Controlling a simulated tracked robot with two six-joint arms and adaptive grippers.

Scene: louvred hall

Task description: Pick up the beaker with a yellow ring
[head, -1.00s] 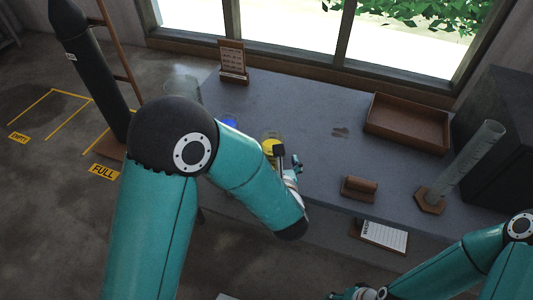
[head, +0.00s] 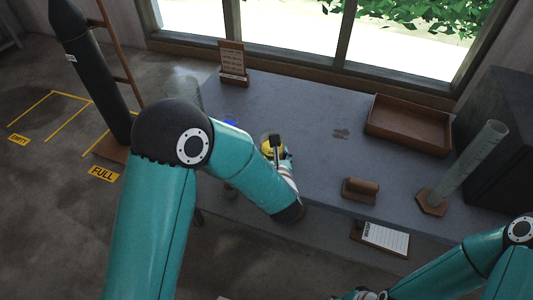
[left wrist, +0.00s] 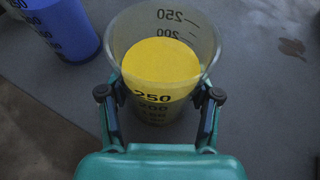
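The yellow-marked beaker (head: 266,147) stands on the grey table, partly hidden by my left gripper (head: 280,153). In the left wrist view the beaker (left wrist: 160,65) is clear, with black graduations. Its yellow part looks like a filling with a flat top more than a ring. My left gripper (left wrist: 160,95) has one finger on each side of the beaker. The fingers look spread, with no clear grip on the glass. A blue-marked beaker (left wrist: 60,28) stands to the left, also in the head view (head: 230,123). My right gripper (head: 360,294) is at the bottom edge, mostly cut off.
A brown tray (head: 408,127), a wooden block (head: 360,190) and a tall cylinder (head: 464,165) on a base are to the right.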

